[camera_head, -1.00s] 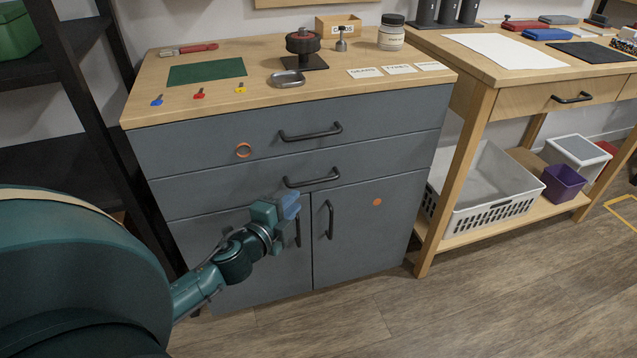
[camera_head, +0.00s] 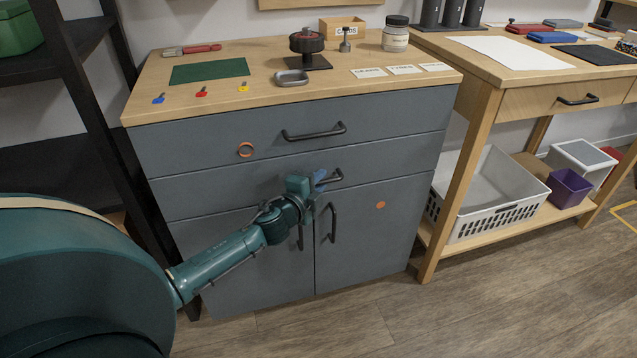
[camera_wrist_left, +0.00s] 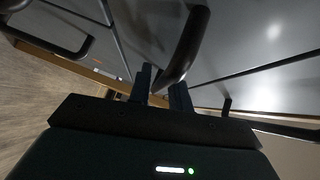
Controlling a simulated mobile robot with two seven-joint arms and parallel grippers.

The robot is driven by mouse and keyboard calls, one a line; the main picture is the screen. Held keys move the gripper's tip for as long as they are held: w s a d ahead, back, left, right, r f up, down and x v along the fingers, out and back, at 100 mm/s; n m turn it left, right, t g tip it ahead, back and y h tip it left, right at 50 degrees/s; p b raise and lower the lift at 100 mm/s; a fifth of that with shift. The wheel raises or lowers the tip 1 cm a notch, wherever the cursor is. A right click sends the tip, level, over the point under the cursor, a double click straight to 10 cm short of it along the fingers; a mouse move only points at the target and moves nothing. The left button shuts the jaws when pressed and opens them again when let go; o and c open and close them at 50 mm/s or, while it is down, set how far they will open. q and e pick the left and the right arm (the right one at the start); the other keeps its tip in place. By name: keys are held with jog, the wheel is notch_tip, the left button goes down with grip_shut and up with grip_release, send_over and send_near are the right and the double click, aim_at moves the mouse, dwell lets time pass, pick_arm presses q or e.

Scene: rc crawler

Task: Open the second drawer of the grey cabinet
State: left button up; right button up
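The grey cabinet (camera_head: 365,240) has a wide top drawer (camera_head: 200,146), a second drawer (camera_head: 205,190) below it and two doors at the bottom. The black second drawer handle (camera_head: 337,177) is partly hidden by my left gripper (camera_head: 320,182), which is at the drawer front. In the left wrist view, the fingers of my left gripper (camera_wrist_left: 162,88) are apart, with a dark handle bar (camera_wrist_left: 188,45) reaching between them. A gap shows on the bar's left side, so they do not look closed on it. The second drawer is shut. My right gripper is not in view.
The top drawer handle (camera_head: 314,133) is just above my gripper and the door handles (camera_head: 332,222) just below. A dark shelf rack (camera_head: 85,100) stands left. A wooden workbench (camera_head: 480,120) with a white basket (camera_head: 490,190) stands right. Floor before the cabinet is clear.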

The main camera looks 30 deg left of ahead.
pick_arm(q)
jog(key=shift+c, duration=0.4)
grip_shut()
jog(key=shift+d, duration=0.15)
